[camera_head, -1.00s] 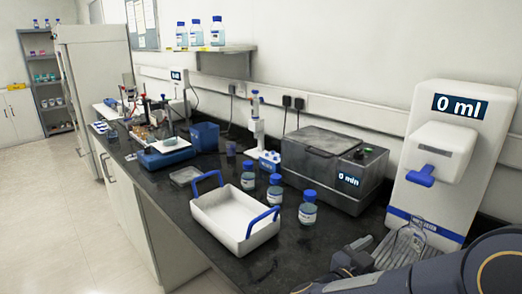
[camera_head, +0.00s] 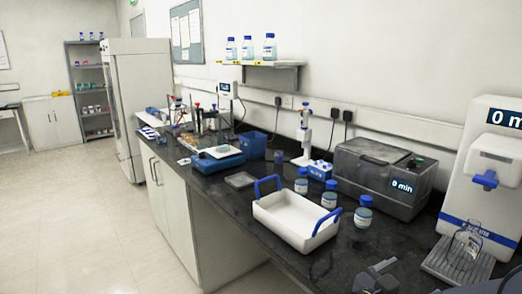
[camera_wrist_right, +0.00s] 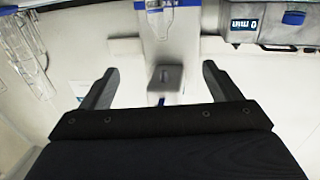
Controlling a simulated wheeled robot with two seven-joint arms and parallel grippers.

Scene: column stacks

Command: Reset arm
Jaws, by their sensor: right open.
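My right gripper (camera_head: 378,278) shows at the bottom right of the head view, low over the front of the black bench. In the right wrist view its two fingers (camera_wrist_right: 160,85) are spread wide with nothing between them. My left gripper is not in view.
A white tray with blue handles (camera_head: 290,229) sits left of the gripper. Blue-capped bottles (camera_head: 363,213) stand beside it. A grey box reading 0 min (camera_head: 380,180) is behind.

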